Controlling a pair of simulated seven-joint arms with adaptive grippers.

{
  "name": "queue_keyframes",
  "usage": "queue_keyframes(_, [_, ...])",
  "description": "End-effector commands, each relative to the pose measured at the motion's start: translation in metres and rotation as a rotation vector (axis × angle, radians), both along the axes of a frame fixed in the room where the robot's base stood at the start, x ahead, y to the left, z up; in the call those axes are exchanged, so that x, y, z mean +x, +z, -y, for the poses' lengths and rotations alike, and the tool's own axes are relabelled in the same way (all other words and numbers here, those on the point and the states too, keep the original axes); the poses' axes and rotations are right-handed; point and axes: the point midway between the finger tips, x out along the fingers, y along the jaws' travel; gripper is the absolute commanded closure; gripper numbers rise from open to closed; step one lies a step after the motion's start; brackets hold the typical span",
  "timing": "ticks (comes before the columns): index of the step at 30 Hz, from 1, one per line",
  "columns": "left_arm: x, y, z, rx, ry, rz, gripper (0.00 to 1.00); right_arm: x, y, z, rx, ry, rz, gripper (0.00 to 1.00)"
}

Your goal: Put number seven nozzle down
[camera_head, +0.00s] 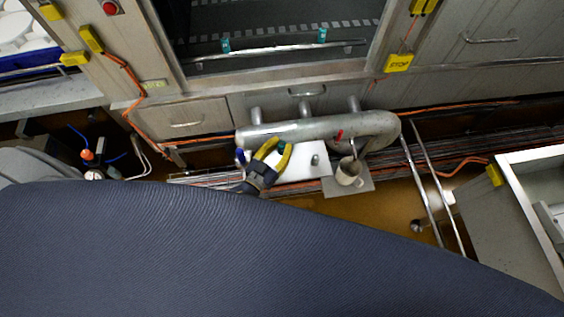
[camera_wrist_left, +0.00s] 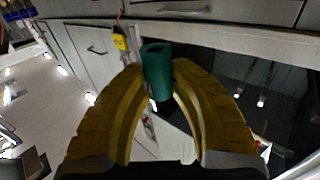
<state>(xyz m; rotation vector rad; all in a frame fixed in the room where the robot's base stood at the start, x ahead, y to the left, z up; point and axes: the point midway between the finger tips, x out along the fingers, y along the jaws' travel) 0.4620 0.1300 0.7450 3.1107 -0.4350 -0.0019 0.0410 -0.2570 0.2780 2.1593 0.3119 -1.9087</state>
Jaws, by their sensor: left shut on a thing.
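My left gripper (camera_head: 278,149), with yellow fingers, is over the white plate (camera_head: 312,153) below the thick metal pipe in the head view. It is shut on a green nozzle (camera_wrist_left: 158,70), a hollow tube that shows clearly between the fingertips in the left wrist view. I cannot read a number on it. In the head view the nozzle is small and partly hidden by the fingers. Whether it touches anything below cannot be told. A small blue piece (camera_head: 240,156) shows left of the gripper. My right gripper is not in view.
The thick metal pipe (camera_head: 300,131) runs just behind the gripper. A small metal peg (camera_head: 315,160) stands on the plate and a pale cup (camera_head: 349,172) is to its right. Two teal pieces (camera_head: 226,45) (camera_head: 322,35) sit on a rail behind. Metal rails (camera_head: 425,190) stand at right.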

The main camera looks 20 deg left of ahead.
Motion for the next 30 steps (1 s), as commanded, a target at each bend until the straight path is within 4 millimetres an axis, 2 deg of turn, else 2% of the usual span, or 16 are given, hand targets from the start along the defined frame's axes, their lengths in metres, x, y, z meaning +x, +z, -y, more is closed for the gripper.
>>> queue_keyframes(1, [0.001, -0.012, 0.0, 0.003, -0.001, -0.002, 1.0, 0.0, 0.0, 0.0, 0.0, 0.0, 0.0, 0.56])
queue_keyframes(6, [0.001, -0.046, 0.0, 0.002, 0.0, -0.001, 1.0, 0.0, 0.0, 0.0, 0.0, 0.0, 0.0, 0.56])
queue_keyframes(12, [0.001, -0.075, 0.0, 0.002, 0.0, 0.0, 1.0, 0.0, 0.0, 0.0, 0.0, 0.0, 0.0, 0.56])
queue_keyframes(23, [0.001, -0.093, 0.0, 0.001, 0.0, 0.0, 1.0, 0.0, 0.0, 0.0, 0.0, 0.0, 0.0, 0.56])
queue_keyframes(30, [0.001, -0.117, 0.0, 0.001, 0.0, 0.0, 1.0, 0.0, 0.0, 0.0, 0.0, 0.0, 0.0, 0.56])
